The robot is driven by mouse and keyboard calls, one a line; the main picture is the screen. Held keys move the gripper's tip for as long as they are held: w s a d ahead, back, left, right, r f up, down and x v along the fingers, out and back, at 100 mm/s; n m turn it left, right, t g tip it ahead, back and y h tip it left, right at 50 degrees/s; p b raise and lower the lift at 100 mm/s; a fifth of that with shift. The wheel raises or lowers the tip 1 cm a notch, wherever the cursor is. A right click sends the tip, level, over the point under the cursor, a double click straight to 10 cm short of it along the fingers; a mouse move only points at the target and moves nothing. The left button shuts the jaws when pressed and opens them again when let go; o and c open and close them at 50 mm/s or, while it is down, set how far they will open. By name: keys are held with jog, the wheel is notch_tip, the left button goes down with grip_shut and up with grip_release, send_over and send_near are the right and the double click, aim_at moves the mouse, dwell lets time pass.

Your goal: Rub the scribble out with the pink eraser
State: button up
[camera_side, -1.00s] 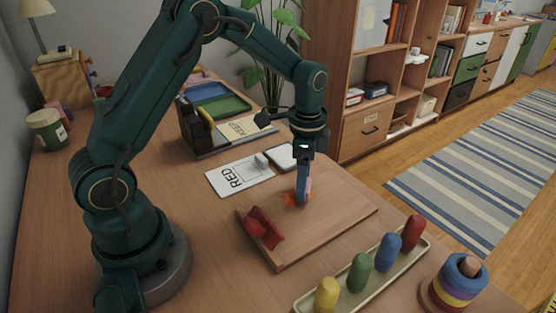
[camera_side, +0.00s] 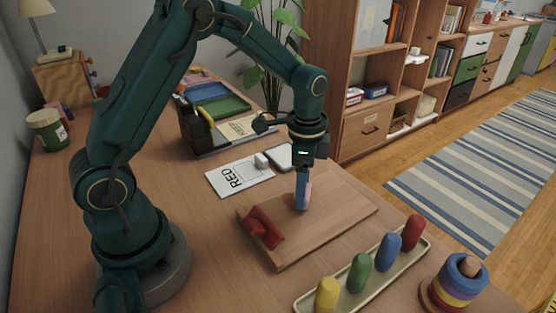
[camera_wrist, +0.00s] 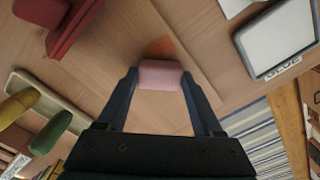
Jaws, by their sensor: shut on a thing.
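My gripper (camera_side: 302,203) is shut on the pink eraser (camera_side: 308,194) and holds it upright, low at the wooden board (camera_side: 335,216). In the wrist view the pink eraser (camera_wrist: 160,75) sits between the two fingertips of my gripper (camera_wrist: 160,84). An orange patch of the scribble (camera_wrist: 161,47) shows on the board just past the eraser; the eraser may hide more of it. No orange shows clearly in the side view. I cannot tell whether the eraser touches the board.
A red object (camera_side: 262,228) lies on the board's left part. A tray (camera_side: 340,288) of coloured pegs and a ring stacker (camera_side: 458,284) stand in front.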

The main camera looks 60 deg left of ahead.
jog(key=shift+d, duration=0.9)
jog(key=shift+s+a, duration=0.25)
jog(key=shift+s, duration=0.4)
jog(key=shift+a, duration=3.1)
notch_tip(320, 180, up, 8)
jog(key=shift+d, duration=0.15)
